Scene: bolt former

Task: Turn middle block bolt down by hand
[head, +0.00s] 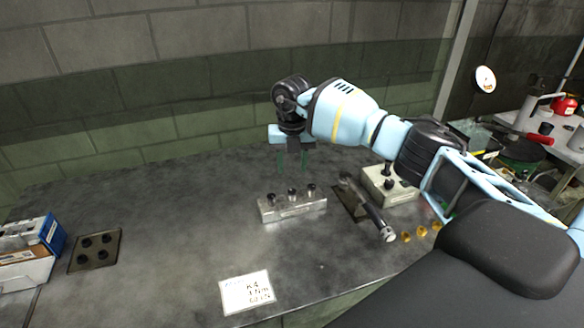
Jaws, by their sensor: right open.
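A silver metal block (293,208) lies on the dark table in the middle of the head view. Three dark bolts stand in a row along its top, and the middle bolt (292,194) is between the other two. My right gripper (292,163) comes in from the right and hangs above and behind the block, pointing down. Its thin dark green fingers are apart and empty, clear of the bolts. How deep each bolt sits is too small to tell. My left gripper is not in view.
Right of the block lie a torque-wrench-like tool (372,212), a beige block with dark knobs (390,186) and several brass pieces (421,231). A handwritten card (247,291) lies in front. A dark plate (95,250) and boxes (28,250) are at left.

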